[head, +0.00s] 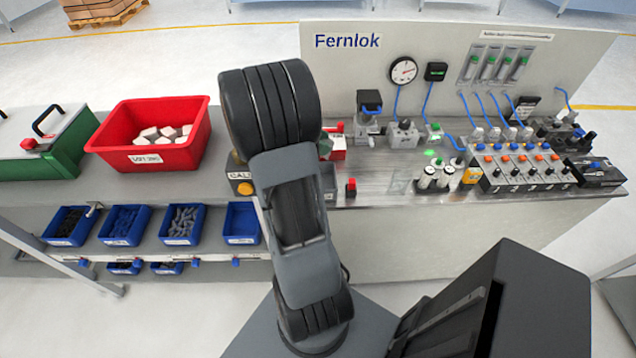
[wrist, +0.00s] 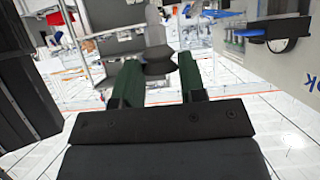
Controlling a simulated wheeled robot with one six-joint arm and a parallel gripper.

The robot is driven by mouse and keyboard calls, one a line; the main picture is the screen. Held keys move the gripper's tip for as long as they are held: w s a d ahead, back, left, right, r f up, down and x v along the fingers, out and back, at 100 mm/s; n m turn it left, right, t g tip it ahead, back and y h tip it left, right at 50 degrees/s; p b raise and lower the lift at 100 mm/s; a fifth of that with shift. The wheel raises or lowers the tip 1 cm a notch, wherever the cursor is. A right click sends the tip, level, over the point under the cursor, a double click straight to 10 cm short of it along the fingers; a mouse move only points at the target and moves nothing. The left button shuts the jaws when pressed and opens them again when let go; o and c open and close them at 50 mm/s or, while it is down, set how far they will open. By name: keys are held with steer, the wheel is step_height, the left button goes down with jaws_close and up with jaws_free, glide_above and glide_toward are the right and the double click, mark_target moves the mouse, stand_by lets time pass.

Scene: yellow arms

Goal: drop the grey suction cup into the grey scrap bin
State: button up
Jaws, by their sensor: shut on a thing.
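In the wrist view my gripper (wrist: 158,72) has two green fingers shut on the grey suction cup (wrist: 158,62), a dark grey flared piece between the fingertips. The cup is held in the air, with blurred background beyond it. In the head view my arm covers the middle of the picture and hides the gripper and the cup. I cannot make out the grey scrap bin with certainty in either view.
A red bin (head: 150,140) with pale blocks stands on the bench at left, beside a green case (head: 45,150). Blue trays (head: 125,224) sit on the lower shelf. The Fernlok panel (head: 430,60) stands behind gauges and valves at right.

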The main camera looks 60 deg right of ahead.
steer(key=shift+s+d+f, duration=0.1)
steer(key=shift+f, duration=1.7)
steer(key=o, duration=1)
steer(key=b+v, duration=0.2)
steer(key=v, duration=1.1)
steer(key=shift+w+a+r+b, duration=0.15)
steer(key=shift+w+a+b, duration=0.1)
steer(key=shift+w+b, duration=0.05)
